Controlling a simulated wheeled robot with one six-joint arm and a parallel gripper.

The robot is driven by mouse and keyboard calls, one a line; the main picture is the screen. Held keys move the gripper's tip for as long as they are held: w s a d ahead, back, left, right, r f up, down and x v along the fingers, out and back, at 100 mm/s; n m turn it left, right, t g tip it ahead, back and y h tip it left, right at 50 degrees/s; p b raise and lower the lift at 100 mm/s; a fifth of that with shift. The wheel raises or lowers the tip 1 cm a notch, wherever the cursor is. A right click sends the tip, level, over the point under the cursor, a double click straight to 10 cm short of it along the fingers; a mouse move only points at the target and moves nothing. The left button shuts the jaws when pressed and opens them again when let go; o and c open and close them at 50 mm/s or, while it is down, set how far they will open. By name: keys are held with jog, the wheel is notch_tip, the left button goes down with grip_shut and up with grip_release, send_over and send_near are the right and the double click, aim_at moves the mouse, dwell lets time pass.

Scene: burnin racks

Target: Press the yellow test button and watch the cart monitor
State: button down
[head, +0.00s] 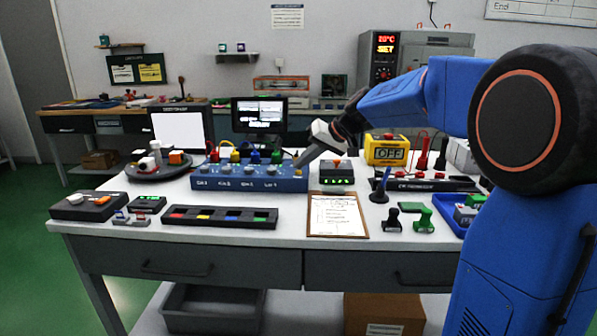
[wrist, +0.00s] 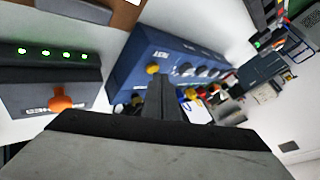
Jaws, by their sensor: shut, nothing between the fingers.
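The blue box (head: 250,185) stands on the table with several labelled channels and coloured plugs. A small yellow button (head: 298,173) sits at its right end; in the wrist view the yellow button (wrist: 152,69) shows beside a printed label. My gripper (head: 299,165) is shut and empty, pointing down at that end of the box. In the wrist view my fingers (wrist: 167,85) are just right of the button; I cannot tell whether they touch it. The monitor (head: 260,114) behind is lit, with panels and text too small to read.
A grey box with green lights (head: 338,174) and an orange knob (wrist: 62,102) is close right of the blue box. A yellow OFF display (head: 386,150) stands farther right. A clipboard (head: 337,215) and a slotted tray (head: 219,215) lie in front.

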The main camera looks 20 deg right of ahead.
jog(key=shift+f, duration=0.15)
dwell(0.5)
jog(key=shift+r, duration=0.9)
jog(key=shift+r, duration=0.1)
notch_tip(320, 180, up, 5)
jog(key=shift+f, duration=0.1)
dwell(0.8)
